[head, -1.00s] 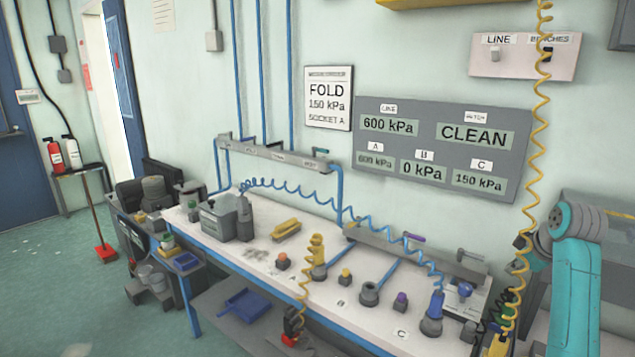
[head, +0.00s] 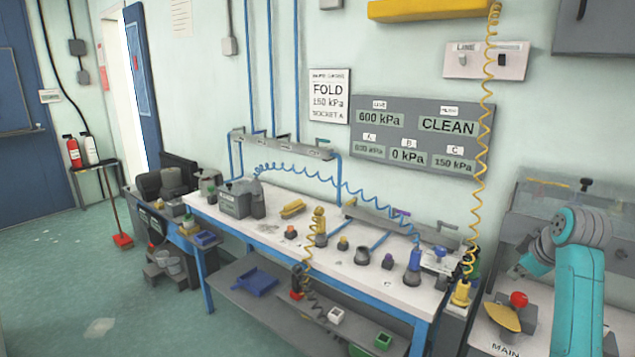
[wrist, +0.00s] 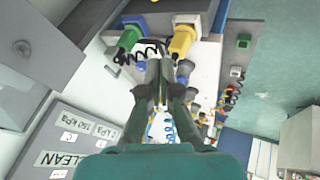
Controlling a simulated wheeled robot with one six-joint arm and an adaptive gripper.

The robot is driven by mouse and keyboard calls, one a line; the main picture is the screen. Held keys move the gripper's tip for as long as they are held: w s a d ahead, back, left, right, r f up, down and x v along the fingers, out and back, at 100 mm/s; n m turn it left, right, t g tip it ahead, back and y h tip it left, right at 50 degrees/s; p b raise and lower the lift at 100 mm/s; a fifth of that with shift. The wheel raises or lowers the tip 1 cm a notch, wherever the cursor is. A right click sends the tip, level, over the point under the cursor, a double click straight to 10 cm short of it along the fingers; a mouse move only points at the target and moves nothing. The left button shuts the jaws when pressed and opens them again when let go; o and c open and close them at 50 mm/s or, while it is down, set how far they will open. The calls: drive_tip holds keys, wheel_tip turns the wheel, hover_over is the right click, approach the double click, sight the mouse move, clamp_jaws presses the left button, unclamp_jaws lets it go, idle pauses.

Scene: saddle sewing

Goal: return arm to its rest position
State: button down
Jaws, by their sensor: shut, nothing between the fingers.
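My teal arm (head: 578,270) stands at the right of the head view, bent over at the top, with its forearm reaching down and left. In the wrist view my gripper (wrist: 167,66) is shut, its dark fingers together with nothing between them. Beyond the fingertips are a yellow connector (wrist: 183,40) and a green connector (wrist: 129,37) with a black coiled cord. The yellow connector also shows at the right end of the bench in the head view (head: 461,292). I cannot tell the exact gap between fingers and connectors.
The white bench (head: 290,257) holds several sockets and plugs. A yellow coiled hose (head: 484,130) hangs down to its right end. A grey unit with a red knob (head: 519,299) is close to my arm. The floor (head: 90,265) at left is clear.

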drive_tip(key=s+a+f+m+t, duration=0.1)
drive_tip(key=s+a+f, duration=0.15)
drive_tip(key=f, duration=0.55)
drive_tip(key=s+a+f+m, duration=0.1)
drive_tip(key=s+a+f, duration=0.1)
drive_tip(key=a+f, duration=0.35)
drive_tip(key=s+a+f+t, duration=0.1)
drive_tip(key=s+a+f, duration=0.1)
drive_tip(key=f, duration=0.8)
drive_tip(key=s+a+f+m+t, duration=0.1)
drive_tip(key=s+a+f, duration=0.4)
drive_tip(key=s, duration=0.3)
drive_tip(key=s+a+f+m+t, duration=0.1)
drive_tip(key=s+a+f+m, duration=0.1)
drive_tip(key=s+a+f, duration=0.35)
drive_tip(key=s+a+r+m+t, duration=0.1)
drive_tip(key=s+a, duration=0.2)
drive_tip(key=s, duration=0.8)
drive_tip(key=s+a+m+t, duration=0.1)
drive_tip(key=s+a, duration=0.2)
drive_tip(key=s, duration=0.9)
drive_tip(key=s+a+r+m+t, duration=0.1)
drive_tip(key=s+a+r+t, duration=0.1)
drive_tip(key=s+r, duration=1.2)
drive_tip(key=shift+s+a+y, duration=0.25)
drive_tip(key=shift+s+y, duration=0.05)
drive_tip(key=shift+s, duration=0.65)
